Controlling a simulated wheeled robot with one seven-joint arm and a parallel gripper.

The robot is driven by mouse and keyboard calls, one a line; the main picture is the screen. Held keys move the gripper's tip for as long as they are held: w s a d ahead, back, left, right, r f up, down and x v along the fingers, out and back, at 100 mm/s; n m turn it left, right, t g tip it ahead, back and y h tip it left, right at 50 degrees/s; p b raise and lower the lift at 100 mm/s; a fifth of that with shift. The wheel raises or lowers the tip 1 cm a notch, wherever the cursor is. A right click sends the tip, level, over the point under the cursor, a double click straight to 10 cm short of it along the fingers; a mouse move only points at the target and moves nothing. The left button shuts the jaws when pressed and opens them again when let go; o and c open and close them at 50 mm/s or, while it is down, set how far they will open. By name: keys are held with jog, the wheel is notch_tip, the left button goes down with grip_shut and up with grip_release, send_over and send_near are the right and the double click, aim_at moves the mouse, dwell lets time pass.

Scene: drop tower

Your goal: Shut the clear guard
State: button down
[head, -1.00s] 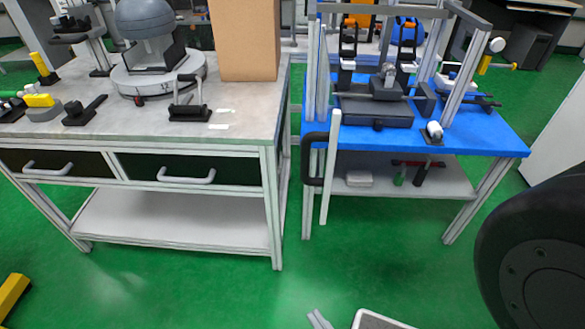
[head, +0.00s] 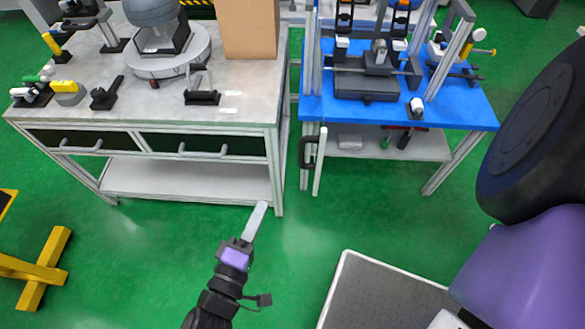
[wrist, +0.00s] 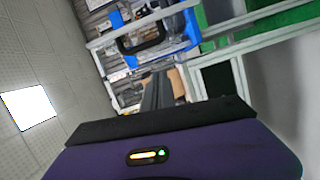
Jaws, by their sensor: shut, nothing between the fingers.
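The clear guard (head: 319,162) hangs at the front left of the blue-topped bench. It shows nearly edge-on in the head view as a narrow pale frame that sticks out towards me, swung open. Its black handle (head: 308,151) is on its left side. In the wrist view the handle (wrist: 143,35) shows in front of the blue bench top. My gripper (head: 263,206) is shut and empty. It is low in front of the grey workbench's right leg, left of the guard and apart from it. The pane itself is hard to make out.
The grey workbench (head: 130,108) with two drawers stands left of the blue bench (head: 455,112), with a narrow gap between. A cardboard box (head: 250,30) stands on it. A yellow stand (head: 45,268) is at lower left.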

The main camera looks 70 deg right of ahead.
jog(key=n, duration=0.1)
jog(key=p, duration=0.1)
send_near(301, 162)
jog(key=w+d, duration=0.3)
jog(key=w, duration=0.1)
jog(key=shift+s+d+p, duration=0.35)
jog(key=shift+s+d, duration=0.1)
jog(key=shift+s, duration=0.4)
jog(key=shift+s+d+p, duration=0.3)
jog(key=shift+s+d, duration=0.2)
jog(key=shift+s, duration=0.3)
jog(key=shift+s, duration=0.15)
